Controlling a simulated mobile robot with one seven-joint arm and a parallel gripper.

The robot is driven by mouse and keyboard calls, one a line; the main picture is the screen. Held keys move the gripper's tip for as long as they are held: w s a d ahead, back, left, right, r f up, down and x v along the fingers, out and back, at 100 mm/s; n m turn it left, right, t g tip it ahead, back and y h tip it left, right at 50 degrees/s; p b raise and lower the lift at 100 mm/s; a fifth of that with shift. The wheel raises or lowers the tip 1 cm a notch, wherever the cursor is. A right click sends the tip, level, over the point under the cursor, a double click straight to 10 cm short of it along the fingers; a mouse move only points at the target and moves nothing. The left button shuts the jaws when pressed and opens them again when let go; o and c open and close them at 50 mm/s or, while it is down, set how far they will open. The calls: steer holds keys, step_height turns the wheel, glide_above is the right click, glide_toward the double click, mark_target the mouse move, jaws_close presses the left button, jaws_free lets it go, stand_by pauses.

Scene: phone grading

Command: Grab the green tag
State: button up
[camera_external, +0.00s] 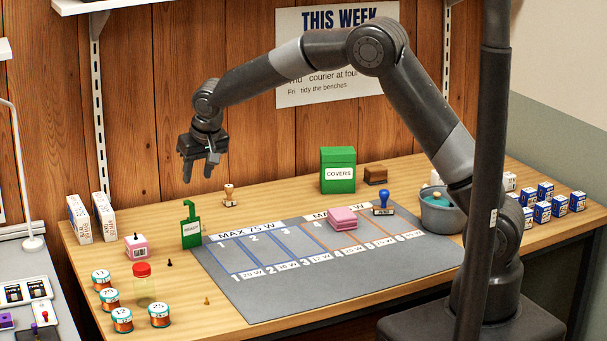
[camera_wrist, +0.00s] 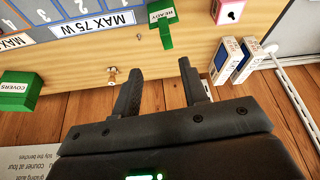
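The green tag (camera_external: 191,234) stands upright on the bench at the left edge of the grey mat (camera_external: 262,304). It has a hooked top and a pale label that seems to read READY. In the wrist view the green tag (camera_wrist: 166,34) is near the top edge, ahead of the fingers and apart from them. My gripper (camera_external: 196,178) is above the bench, higher than the tag and towards the wooden wall. In the wrist view my gripper (camera_wrist: 160,68) has its two dark fingers spread with nothing between them.
A green COVERS box (camera_external: 338,171) stands at the back. The mat's left part is clear.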

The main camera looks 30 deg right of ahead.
mark_target(189, 202)
steer(key=x, duration=0.8)
steer(key=a+x, duration=0.1)
steer(key=x, duration=0.3)
steer(key=shift+s+a, duration=0.1)
steer(key=shift+s, duration=0.15)
jaws_close()
